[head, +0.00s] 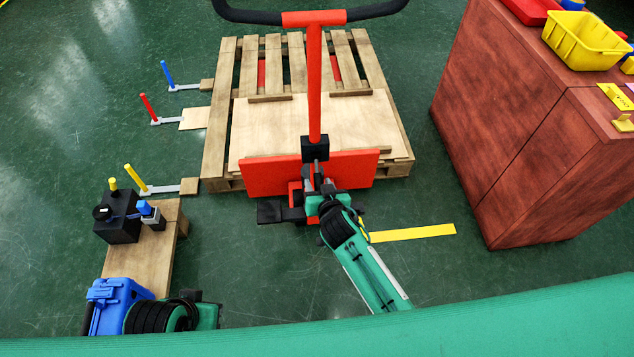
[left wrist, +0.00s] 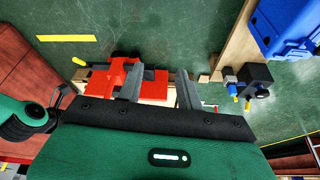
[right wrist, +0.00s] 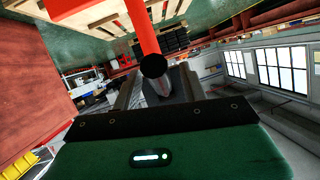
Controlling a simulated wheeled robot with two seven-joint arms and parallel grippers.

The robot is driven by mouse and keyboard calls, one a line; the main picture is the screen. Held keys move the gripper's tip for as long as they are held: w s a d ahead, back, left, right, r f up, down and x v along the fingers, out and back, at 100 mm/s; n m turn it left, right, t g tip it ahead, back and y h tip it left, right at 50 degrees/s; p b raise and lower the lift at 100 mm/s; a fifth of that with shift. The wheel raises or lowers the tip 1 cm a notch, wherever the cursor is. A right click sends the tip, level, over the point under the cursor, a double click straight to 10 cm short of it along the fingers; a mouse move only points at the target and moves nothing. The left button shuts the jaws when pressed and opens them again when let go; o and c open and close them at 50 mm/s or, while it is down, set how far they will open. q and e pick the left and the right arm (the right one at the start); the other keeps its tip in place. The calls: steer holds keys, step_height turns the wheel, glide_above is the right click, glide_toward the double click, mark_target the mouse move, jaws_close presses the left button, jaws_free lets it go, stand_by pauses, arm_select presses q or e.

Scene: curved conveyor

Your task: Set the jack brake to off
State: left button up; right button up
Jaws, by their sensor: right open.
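The red pallet jack (head: 265,174) stands in front of the wooden pallet in the head view, its red handle column (head: 314,85) upright. My right gripper (head: 318,180) is at the column's base, close to the black block (head: 315,149). In the right wrist view its fingers (right wrist: 160,90) are apart, with a black-ended grey rod (right wrist: 153,67) between or just beyond them; contact cannot be told. A brake marking is not readable. My left gripper (left wrist: 158,88) is open and empty in the left wrist view, with the red jack (left wrist: 108,80) beyond it.
The wooden pallet (head: 222,110) lies behind the jack. A red-brown cabinet (head: 530,130) with a yellow bin (head: 585,40) stands right. A small wooden stand (head: 150,250) with a black device (head: 117,218) is at left. A yellow floor strip (head: 415,232) lies on open floor.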

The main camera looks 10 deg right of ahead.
steer(key=shift+x, duration=0.9)
arm_select(q)
steer(key=shift+s+r, duration=0.3)
steer(key=shift+r, duration=0.3)
arm_select(e)
steer(key=shift+w+f, duration=0.15)
steer(key=shift+w, duration=0.1)
steer(key=shift+c, duration=0.4)
steer(key=c, duration=0.7)
jaws_close()
arm_select(q)
steer(key=shift+w+a, duration=0.1)
steer(key=shift+w, duration=0.1)
